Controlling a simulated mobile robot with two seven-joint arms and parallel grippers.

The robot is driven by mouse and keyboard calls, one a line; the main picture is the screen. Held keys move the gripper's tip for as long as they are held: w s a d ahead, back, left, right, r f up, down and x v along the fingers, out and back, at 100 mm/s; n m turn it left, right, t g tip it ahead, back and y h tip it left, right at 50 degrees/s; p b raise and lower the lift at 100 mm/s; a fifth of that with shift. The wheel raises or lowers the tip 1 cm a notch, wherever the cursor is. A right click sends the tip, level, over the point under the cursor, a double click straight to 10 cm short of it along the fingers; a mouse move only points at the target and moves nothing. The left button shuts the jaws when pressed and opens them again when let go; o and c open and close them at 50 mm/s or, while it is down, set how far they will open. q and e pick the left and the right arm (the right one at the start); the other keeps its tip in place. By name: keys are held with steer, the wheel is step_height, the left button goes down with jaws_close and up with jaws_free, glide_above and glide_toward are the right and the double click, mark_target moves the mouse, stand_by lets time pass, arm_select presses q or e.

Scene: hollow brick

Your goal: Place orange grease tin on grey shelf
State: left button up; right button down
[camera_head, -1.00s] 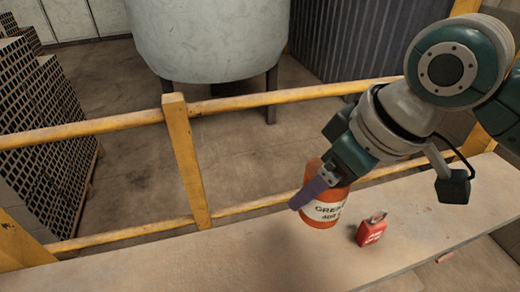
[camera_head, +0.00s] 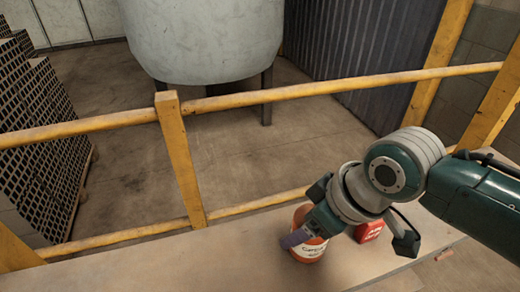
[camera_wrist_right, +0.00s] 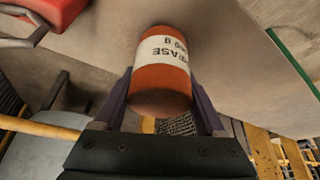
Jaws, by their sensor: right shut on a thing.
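The orange grease tin (camera_head: 309,251) has a white label and is at the front of a pale grey-beige shelf (camera_head: 190,262) in the head view. My right gripper (camera_head: 296,238) is shut on the tin from above and the side. In the right wrist view the tin (camera_wrist_right: 162,78) sits between the two purple fingers of my gripper (camera_wrist_right: 162,95), with its label showing upside down. The tin is at or very near the shelf surface; I cannot tell whether it touches. My left gripper is not in view.
A red padlock (camera_head: 369,229) lies on the shelf just right of the tin, partly behind my right arm; it also shows in the right wrist view (camera_wrist_right: 50,10). A yellow railing (camera_head: 180,160) runs along the far edge. The shelf's left part is clear.

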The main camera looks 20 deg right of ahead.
steer(key=shift+f, duration=0.15)
jaws_free()
steer(key=shift+r, duration=0.35)
steer(key=p+v, duration=0.3)
steer(key=v, duration=0.8)
steer(key=s+r+m+h, duration=0.2)
steer(key=s+m, duration=0.1)
steer(key=s, duration=1.1)
steer(key=shift+g, duration=0.3)
